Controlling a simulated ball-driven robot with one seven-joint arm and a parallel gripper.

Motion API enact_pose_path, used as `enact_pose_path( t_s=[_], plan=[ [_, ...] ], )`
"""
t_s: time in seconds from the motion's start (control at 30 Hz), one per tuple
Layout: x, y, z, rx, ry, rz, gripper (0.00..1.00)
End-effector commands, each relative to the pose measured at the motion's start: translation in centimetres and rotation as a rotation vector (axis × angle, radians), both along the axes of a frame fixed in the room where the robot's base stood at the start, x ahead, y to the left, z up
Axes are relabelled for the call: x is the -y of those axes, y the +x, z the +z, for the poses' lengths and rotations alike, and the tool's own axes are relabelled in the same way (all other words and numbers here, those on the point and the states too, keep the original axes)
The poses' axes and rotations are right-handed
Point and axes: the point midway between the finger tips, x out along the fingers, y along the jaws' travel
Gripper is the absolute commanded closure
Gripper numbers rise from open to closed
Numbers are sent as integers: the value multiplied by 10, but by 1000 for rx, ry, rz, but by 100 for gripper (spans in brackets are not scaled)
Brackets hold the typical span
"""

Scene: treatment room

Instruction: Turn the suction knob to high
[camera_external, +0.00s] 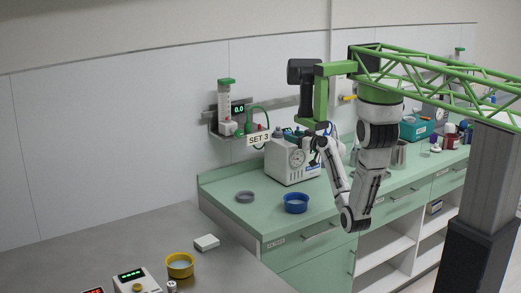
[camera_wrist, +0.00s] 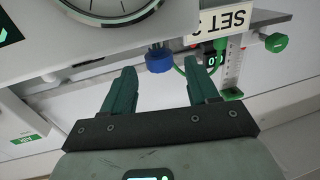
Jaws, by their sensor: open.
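A white unit (camera_external: 290,160) with a round dial gauge (camera_external: 296,158) stands on the green counter, close to the wall. In the wrist view the gauge (camera_wrist: 110,8) is cut off by the top edge. A blue knob (camera_wrist: 159,60) juts from the unit beside the gauge. I cannot read any setting on it. My gripper (camera_wrist: 160,78) is open and empty, with its two dark green fingers pointing toward the blue knob. The knob shows between and just beyond the fingertips, apart from both. In the external view my gripper (camera_external: 313,143) is at the unit's upper right, small and partly hidden.
A wall rail holds a green-capped tube (camera_external: 225,103), a display (camera_external: 239,109) reading 0.0 and a SET 3 sign (camera_external: 259,139). A blue bowl (camera_external: 296,203) and a grey ring (camera_external: 245,197) sit on the counter in front. A teal box (camera_external: 416,129) stands farther right.

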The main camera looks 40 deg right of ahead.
Motion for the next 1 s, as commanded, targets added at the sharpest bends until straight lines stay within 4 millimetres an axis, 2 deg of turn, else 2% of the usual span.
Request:
enact_pose_path(
  t_s=[0.1,0.3,0.67,1.0],
  plan=[
    [-4,20,3,-1,-1,0,41],
    [-7,38,1,-1,-1,1,41],
    [-8,42,0,0,-1,0,41],
    [-8,42,0,-1,-1,0,73]
  ],
)
